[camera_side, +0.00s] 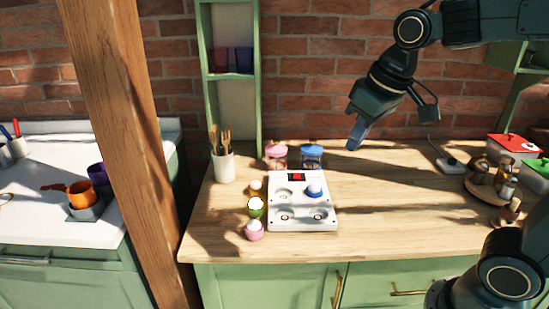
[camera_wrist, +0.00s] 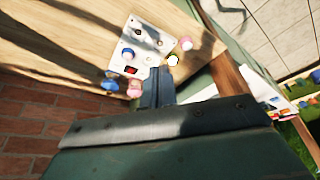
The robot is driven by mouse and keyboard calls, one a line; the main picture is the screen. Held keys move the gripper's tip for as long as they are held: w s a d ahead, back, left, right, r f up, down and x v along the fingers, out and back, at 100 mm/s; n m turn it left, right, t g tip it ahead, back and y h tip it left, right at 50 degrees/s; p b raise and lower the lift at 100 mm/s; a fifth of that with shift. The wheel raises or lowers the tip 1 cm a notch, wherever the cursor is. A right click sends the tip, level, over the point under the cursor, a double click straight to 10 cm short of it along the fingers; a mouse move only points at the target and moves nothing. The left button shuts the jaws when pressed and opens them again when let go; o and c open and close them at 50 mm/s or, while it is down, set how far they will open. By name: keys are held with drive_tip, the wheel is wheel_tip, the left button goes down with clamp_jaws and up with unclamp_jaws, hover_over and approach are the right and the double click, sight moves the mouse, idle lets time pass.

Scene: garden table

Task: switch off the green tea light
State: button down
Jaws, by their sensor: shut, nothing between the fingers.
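The green tea light (camera_side: 256,207) stands on the wooden counter, left of the white panel and between an orange tea light (camera_side: 255,188) and a pink one (camera_side: 254,230). Its top looks pale; I cannot tell whether it is lit. In the wrist view, the pink tea light (camera_wrist: 186,43) shows, with a pale-topped one (camera_wrist: 171,60) beside it whose colour is unclear. My gripper (camera_side: 354,145) is shut and empty, above the counter's back, right of the panel and apart from the tea lights. In the wrist view its fingers (camera_wrist: 158,72) point toward the panel.
A utensil pot (camera_side: 223,166) stands left.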

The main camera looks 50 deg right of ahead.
drive_tip(key=w+f+g, duration=0.1)
drive_tip(key=w, duration=0.7)
drive_tip(key=g, duration=0.3)
approach(255, 200)
drive_tip(key=shift+f, duration=0.15)
drive_tip(key=shift+f, duration=2.7)
